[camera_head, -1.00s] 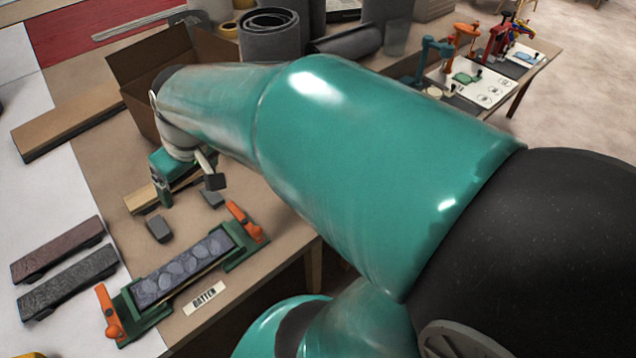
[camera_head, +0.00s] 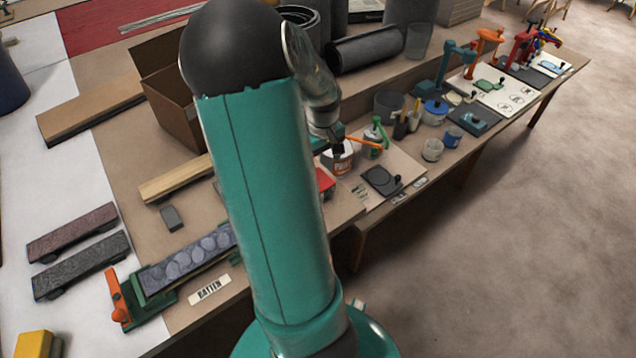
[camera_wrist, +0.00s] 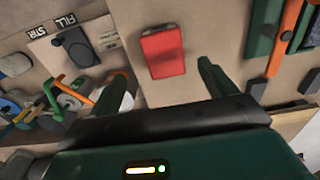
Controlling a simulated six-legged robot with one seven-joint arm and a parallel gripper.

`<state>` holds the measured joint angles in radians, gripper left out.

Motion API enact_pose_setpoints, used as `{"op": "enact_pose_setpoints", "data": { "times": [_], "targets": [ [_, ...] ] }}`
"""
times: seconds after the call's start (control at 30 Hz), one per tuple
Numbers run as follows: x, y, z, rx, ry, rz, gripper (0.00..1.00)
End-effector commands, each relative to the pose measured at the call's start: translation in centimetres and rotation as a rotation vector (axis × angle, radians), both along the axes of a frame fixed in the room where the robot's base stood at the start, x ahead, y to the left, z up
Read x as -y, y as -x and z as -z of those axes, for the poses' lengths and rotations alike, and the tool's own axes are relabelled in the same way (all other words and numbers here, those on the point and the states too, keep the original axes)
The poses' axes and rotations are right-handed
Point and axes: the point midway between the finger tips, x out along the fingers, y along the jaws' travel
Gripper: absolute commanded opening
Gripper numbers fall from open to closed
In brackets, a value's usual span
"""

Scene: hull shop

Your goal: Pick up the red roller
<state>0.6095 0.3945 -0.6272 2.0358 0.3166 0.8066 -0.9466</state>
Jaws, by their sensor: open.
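A red, flat-sided, rectangular piece (camera_wrist: 163,52) lies on the brown bench top in the wrist view. It is the only red thing near my gripper, and I cannot tell whether it is round like a roller. In the head view it shows only as a red patch (camera_head: 325,180), partly hidden behind my arm. My gripper (camera_wrist: 160,86) is open, with its two dark green fingers spread and nothing between them. The red piece is ahead of the fingertips, apart from them. In the head view my gripper (camera_head: 334,141) is partly visible, its fingers unclear.
A green-and-orange clamp (camera_wrist: 282,40) lies right of the red piece, with small dark blocks nearby. An open cardboard box (camera_head: 165,95) stands left.

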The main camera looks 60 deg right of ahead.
Motion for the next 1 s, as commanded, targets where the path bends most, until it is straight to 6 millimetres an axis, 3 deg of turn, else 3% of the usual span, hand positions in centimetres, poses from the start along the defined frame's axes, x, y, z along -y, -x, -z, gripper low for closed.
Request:
{"op": "enact_pose_setpoints", "data": {
  "times": [0.13, 0.43, 0.7, 0.97, 1.0],
  "targets": [
    [-0.1, -0.1, 2.9, -0.002, -0.002, -0.001, 0.84],
    [-0.3, -0.4, 5.6, -0.001, -0.003, -0.003, 0.84],
    [-0.4, -0.8, 9.3, 0.0, -0.001, -0.003, 0.84],
    [-0.3, -0.8, 9.7, 0.001, 0.002, -0.005, 0.84],
    [-0.3, -0.8, 9.7, 0.001, 0.002, -0.005, 0.8]
  ]
}}
